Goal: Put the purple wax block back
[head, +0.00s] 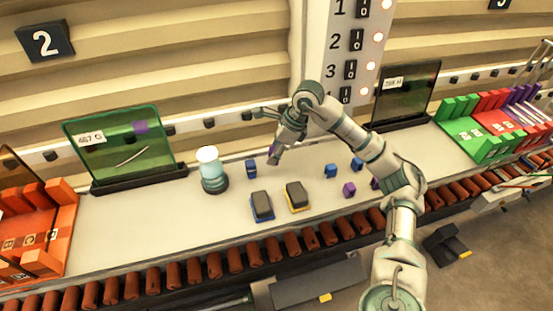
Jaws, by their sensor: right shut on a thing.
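My right arm comes in from the lower right and bends down over the pale counter (110,232). Its gripper (272,150) is shut on a small purple wax block (273,157), held over the back middle of the counter; the fingers partly hide it. Other purple blocks lie on the counter to the right: one (349,189) in clear view and one (375,183) partly hidden by my arm. My left gripper is not in view.
Blue blocks (251,168) (330,171) stand on the counter. A blue-based scale-like device (262,206) and a yellow-based one (297,196) sit near the front. A jar (210,170) stands left. Orange racks (40,230) and green racks (462,130) are at the sides. Rollers (200,267) run along the front.

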